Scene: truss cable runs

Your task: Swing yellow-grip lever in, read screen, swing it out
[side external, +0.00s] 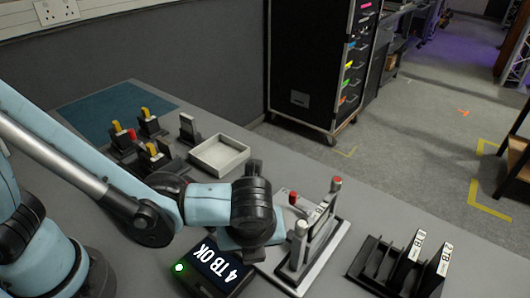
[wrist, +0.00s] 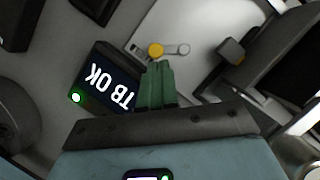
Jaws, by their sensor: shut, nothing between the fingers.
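The yellow grip (wrist: 155,50) of the lever shows in the wrist view, at the left end of a short metal bar (wrist: 174,50) on a pale plate. My gripper (wrist: 157,68) is shut and empty, its green fingertips just below the yellow grip in the picture; I cannot tell if they touch it. In the side view my wrist hides the fingers and the yellow grip. The screen (side external: 217,265) reads "4 TB OK" in white, with a green light lit beside it. In the wrist view the screen (wrist: 108,88) shows only "TB OK".
A black rack (side external: 385,268) with upright pieces labelled in TB stands at the right. A frame with red-topped and white-topped posts (side external: 318,235) stands close right of my wrist. An empty white tray (side external: 220,156) lies behind. Several yellow-and-black pieces (side external: 150,122) stand at the back left.

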